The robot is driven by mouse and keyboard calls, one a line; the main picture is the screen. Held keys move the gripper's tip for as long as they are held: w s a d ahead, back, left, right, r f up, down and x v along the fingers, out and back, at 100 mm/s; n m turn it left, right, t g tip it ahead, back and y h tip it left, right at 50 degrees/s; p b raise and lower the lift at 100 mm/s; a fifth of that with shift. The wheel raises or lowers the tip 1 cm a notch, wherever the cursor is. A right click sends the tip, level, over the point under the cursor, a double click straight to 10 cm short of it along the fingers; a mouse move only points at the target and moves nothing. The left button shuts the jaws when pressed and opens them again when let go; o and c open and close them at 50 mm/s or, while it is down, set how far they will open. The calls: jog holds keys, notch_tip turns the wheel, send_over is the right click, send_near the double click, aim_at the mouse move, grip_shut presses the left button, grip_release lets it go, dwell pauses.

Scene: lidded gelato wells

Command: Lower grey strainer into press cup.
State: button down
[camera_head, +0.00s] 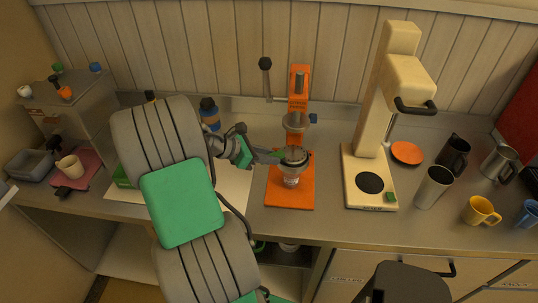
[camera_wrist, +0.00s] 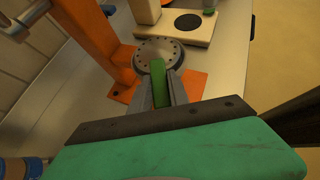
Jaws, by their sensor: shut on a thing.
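The orange press (camera_head: 298,90) stands on an orange base plate (camera_head: 280,199) on the counter. Its clear press cup (camera_head: 291,180) is at the middle of the base. The grey strainer (camera_head: 293,157) is a round perforated disc with a green handle; its disc also shows in the wrist view (camera_wrist: 158,54). My gripper (camera_wrist: 160,95) is shut on the strainer's green handle (camera_wrist: 158,82). In the head view my gripper (camera_head: 262,155) reaches in from the left. The strainer is at the cup's mouth, over it; I cannot tell whether it is seated. The cup is hidden behind the disc in the wrist view.
A cream machine (camera_head: 370,160) stands right of the press; its base also shows in the wrist view (camera_wrist: 180,27). Dark and steel cups (camera_head: 433,187), a yellow mug (camera_head: 481,211) and an orange disc (camera_head: 406,153) are farther right.

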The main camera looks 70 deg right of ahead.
jog(key=shift+f, duration=0.5)
jog(key=c, duration=1.2)
grip_release()
jog(key=shift+o, duration=0.2)
jog(key=shift+v, duration=2.5)
jog(key=shift+w, duration=0.1)
